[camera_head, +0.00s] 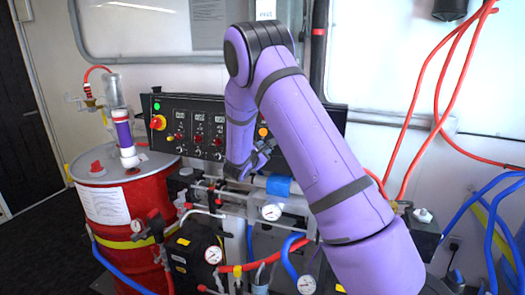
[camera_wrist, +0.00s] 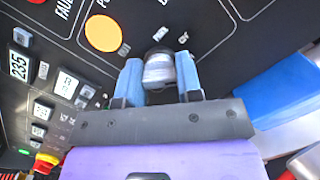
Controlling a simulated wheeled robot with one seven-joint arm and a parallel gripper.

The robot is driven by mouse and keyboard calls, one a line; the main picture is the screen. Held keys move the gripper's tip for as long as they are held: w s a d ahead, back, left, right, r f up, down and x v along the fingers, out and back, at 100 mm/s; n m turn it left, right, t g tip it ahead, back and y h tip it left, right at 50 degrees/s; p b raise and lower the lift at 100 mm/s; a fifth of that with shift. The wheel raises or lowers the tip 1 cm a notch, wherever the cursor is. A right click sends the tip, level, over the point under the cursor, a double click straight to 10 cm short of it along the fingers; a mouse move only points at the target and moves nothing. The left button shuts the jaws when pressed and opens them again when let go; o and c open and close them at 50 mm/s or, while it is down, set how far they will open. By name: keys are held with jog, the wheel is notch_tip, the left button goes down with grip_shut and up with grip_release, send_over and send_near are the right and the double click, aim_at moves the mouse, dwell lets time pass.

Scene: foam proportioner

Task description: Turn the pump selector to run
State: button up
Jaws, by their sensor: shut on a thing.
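The pump selector (camera_wrist: 158,70) is a grey, rounded knob on the black control panel (camera_head: 240,112). In the wrist view it sits between the two blue fingertips of my gripper (camera_wrist: 160,76), which is shut on it. Small white labels surround the knob, but they are too small to read surely, and I cannot tell which one it points to. In the head view my gripper (camera_head: 264,156) is at the right part of the panel, and my arm hides the selector there.
An orange lamp (camera_wrist: 103,33) is beside the selector. A red and yellow emergency stop (camera_head: 158,122) is at the panel's left end. Pipes and gauges (camera_head: 271,212) stand below the panel. A red drum (camera_head: 150,210) is at left; red hoses (camera_head: 440,100) hang at right.

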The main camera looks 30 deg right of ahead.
jog(key=shift+m, duration=0.6)
jog(key=o, duration=0.9)
jog(key=shift+o, duration=0.2)
jog(key=v, duration=1.1)
jog(key=shift+w, duration=0.1)
jog(key=shift+r, duration=0.1)
